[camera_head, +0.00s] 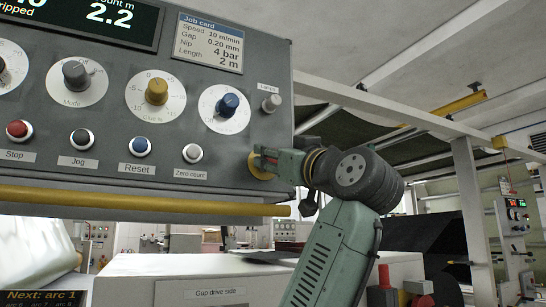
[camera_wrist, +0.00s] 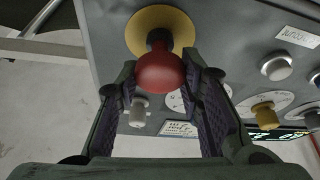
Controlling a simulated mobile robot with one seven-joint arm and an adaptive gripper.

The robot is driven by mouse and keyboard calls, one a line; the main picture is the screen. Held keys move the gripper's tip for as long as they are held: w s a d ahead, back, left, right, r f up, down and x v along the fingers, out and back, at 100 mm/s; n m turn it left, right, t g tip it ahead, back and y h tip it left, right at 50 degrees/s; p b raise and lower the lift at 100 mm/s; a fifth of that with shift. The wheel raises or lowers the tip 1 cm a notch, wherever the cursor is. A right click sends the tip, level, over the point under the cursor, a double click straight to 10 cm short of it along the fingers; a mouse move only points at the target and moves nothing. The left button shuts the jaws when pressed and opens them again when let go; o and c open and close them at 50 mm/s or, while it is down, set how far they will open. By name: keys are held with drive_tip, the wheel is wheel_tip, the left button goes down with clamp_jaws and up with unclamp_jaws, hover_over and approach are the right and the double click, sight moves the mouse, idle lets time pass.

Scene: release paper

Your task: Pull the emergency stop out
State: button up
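The emergency stop (camera_wrist: 160,73) is a red mushroom knob on a dark stem, set in a yellow disc (camera_wrist: 179,21) on the grey control panel. In the head view the yellow disc (camera_head: 257,168) shows at the panel's lower right corner, with the knob mostly hidden by my gripper (camera_head: 268,160). In the wrist view, the two fingers of my gripper (camera_wrist: 160,78) are spread to either side of the red knob. The right finger appears very close to the knob, and the left finger is beside it. Whether both pads press on it is unclear.
The control panel (camera_head: 225,125) carries several dials and buttons, including a red Stop button (camera_head: 19,129) and a grey Lamps knob (camera_head: 271,103). A yellow bar (camera_head: 150,201) runs beneath it. A white machine housing (camera_head: 130,266) stands below. Open space lies right of the panel.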

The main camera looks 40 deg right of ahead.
drive_tip(key=o, duration=0.5)
drive_tip(key=shift+s, duration=0.15)
drive_tip(key=v, duration=1.2)
drive_tip(key=shift+s, duration=0.1)
